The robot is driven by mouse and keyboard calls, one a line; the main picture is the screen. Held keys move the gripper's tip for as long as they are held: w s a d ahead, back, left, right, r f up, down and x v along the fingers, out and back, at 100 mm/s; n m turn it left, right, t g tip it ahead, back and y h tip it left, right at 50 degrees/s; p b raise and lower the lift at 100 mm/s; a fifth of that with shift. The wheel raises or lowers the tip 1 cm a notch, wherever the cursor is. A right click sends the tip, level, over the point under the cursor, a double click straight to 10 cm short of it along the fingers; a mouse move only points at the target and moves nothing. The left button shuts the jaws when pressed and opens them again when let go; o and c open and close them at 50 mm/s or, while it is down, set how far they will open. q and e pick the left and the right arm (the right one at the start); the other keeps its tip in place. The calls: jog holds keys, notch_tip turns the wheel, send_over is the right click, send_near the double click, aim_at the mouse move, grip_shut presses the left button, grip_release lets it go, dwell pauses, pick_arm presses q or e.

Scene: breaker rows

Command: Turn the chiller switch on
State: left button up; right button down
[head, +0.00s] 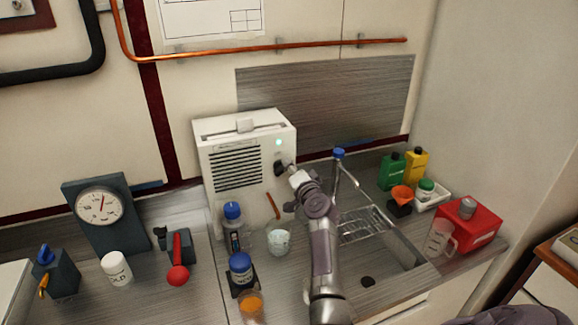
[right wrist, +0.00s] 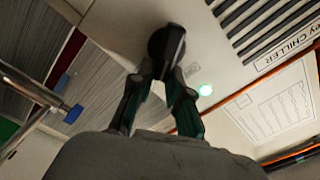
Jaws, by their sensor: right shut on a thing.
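The chiller (head: 205,137) is a white box with dark vent slats, standing against the back wall. Its black rotary switch (head: 279,168) is on the right of its front face, below a small lit green lamp (head: 278,142). My right gripper (head: 287,171) is at the switch, partly hidden by my own wrist. In the right wrist view the two fingertips (right wrist: 168,76) are shut on the black knob (right wrist: 166,43), and the green lamp (right wrist: 205,90) glows beside it. The word CHILLER is readable on a label (right wrist: 286,54). My left gripper is not in view.
A sink (head: 399,250) with a tap (head: 345,170) and a wire rack lies right of my arm. Blue-capped bottles (head: 233,222) and a white cup (head: 279,242) stand before the chiller. A dial gauge (head: 99,206) and red-handled lever (head: 177,262) are at left.

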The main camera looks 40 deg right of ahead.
jog(key=m, duration=0.3)
jog(key=f+m, duration=0.1)
jog(key=m, duration=0.1)
jog(key=shift+d+m, duration=0.15)
jog(key=shift+m, duration=0.25)
dwell(0.4)
jog(key=c, duration=1.1)
grip_release()
jog(key=shift+f, duration=0.1)
jog(key=v, duration=1.2)
jog(key=shift+f, duration=0.1)
